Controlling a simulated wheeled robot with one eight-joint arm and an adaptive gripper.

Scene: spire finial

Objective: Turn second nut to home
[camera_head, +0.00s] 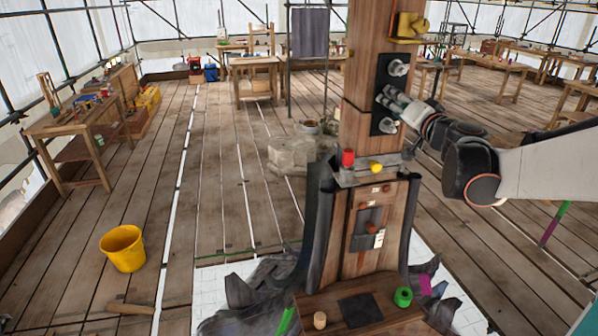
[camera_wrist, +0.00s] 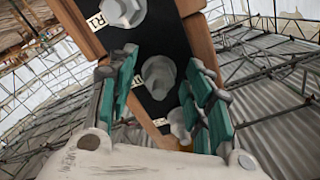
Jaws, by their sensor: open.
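A black plate (camera_head: 381,78) with several grey hex nuts is fixed to the upright wooden post (camera_head: 362,118). In the head view the upper nut (camera_head: 397,68) and the lower nut (camera_head: 388,125) show, and my gripper (camera_head: 388,98) covers the plate between them. In the wrist view a middle nut (camera_wrist: 158,77) lies between the teal finger pads of my open gripper (camera_wrist: 165,95). Gaps show between pads and nut, and contact cannot be told. Another nut (camera_wrist: 123,11) is above it, and a grey nut (camera_wrist: 181,122) is partly hidden by the right finger.
A yellow bracket (camera_head: 408,27) sits above the plate. A red piece (camera_head: 348,158) and a yellow knob (camera_head: 376,167) stand on a ledge below. A bench with a green ring (camera_head: 403,297) is at the post's foot. A yellow bucket (camera_head: 122,248) stands on open floor.

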